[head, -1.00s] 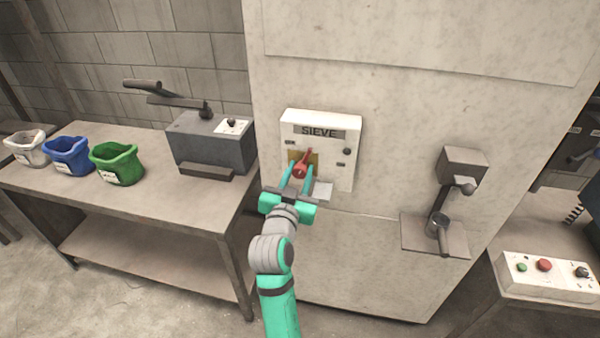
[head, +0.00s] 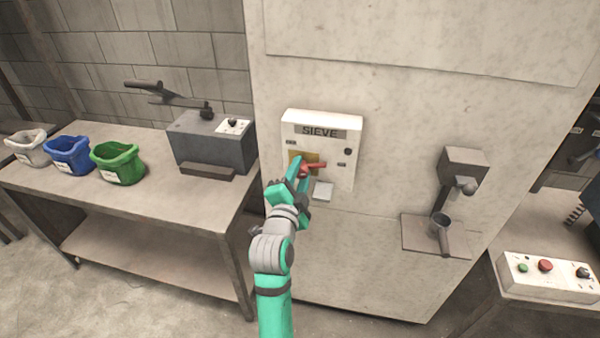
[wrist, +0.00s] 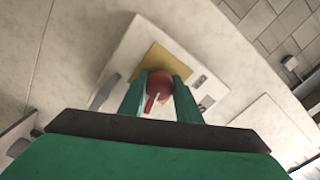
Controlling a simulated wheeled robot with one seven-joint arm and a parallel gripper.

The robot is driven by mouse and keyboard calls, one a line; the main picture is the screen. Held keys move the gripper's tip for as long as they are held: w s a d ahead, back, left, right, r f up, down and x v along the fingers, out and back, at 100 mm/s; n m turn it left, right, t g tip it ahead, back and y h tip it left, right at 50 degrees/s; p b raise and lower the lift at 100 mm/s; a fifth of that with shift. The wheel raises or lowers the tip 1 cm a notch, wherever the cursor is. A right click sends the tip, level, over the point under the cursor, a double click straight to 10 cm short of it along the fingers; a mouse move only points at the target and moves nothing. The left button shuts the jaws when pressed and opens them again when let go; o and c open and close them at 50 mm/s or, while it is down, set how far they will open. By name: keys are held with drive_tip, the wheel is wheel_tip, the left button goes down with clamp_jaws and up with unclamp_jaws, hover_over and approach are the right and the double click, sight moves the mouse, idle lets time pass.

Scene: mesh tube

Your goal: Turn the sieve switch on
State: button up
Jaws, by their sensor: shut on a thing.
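The sieve switch is a red rotary handle on a yellow plate (head: 294,157), set in a white panel (head: 322,120) labelled SIEVE on the large pale cabinet. The red handle (head: 314,167) points to the right in the head view. My gripper (head: 303,169) is at the panel, its teal fingers shut on the red handle. In the wrist view the round red hub of the handle (wrist: 159,83) sits between the two fingertips. The fingers hide part of the switch in the head view.
A small pale box (head: 322,191) juts out below the switch. A metal lever device (head: 440,233) is on the cabinet to the right. A table (head: 150,204) with cloth bins (head: 117,163) and a grey machine (head: 212,145) stands left. A button box (head: 547,276) is at lower right.

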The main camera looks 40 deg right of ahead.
drive_tip(key=shift+f+m, duration=0.1)
drive_tip(key=shift+m, duration=1.4)
drive_tip(key=o, duration=1.1)
drive_tip(key=shift+s, duration=0.1)
drive_tip(key=shift+c, duration=0.2)
drive_tip(key=shift+a, duration=0.1)
drive_tip(key=v, duration=1)
drive_tip(key=shift+s+a, duration=0.15)
drive_tip(key=shift+a, duration=0.05)
drive_tip(key=shift+a, duration=0.1)
